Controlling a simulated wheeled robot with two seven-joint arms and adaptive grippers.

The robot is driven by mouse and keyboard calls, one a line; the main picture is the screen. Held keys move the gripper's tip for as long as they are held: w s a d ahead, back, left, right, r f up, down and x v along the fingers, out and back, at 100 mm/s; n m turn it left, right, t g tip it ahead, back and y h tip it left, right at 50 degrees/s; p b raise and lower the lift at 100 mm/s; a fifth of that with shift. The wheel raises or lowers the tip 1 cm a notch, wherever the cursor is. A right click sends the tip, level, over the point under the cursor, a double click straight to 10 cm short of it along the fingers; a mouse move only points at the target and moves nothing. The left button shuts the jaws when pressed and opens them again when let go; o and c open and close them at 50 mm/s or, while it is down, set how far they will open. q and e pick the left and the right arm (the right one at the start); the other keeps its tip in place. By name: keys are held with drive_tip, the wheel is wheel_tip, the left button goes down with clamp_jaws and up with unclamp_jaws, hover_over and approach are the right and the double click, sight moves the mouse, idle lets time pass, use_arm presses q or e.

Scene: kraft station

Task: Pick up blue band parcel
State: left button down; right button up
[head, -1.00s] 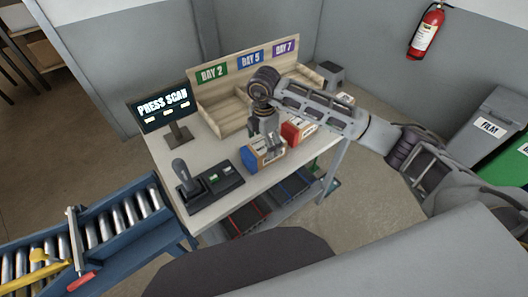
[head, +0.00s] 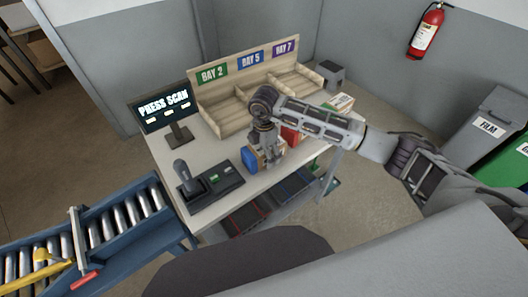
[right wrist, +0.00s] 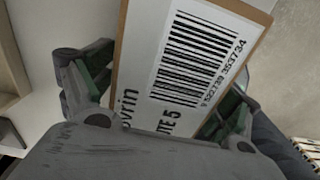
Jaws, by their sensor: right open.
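The blue band parcel (head: 250,159) is a small brown box with a blue band, standing near the front edge of the table. My right gripper (head: 268,158) is open and points down over it, covering much of the box in the head view. In the right wrist view the parcel's white label (right wrist: 190,60), with a barcode and partly readable print, lies between the open fingers (right wrist: 160,105). I cannot tell whether the fingers touch the box. My left gripper does not show.
A red band parcel (head: 290,135) stands just behind my right gripper, and a pale parcel (head: 341,102) lies farther right. The wooden bay rack (head: 215,105) is at the back. A scanner on a black button base (head: 211,186) is left, by the screen (head: 163,107).

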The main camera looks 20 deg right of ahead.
idle(0.3)
drive_tip(key=c, duration=1.4)
drive_tip(key=shift+o, duration=0.2)
drive_tip(key=shift+r, duration=0.15)
drive_tip(key=shift+r+b, duration=0.5)
drive_tip(key=shift+r, duration=4.35)
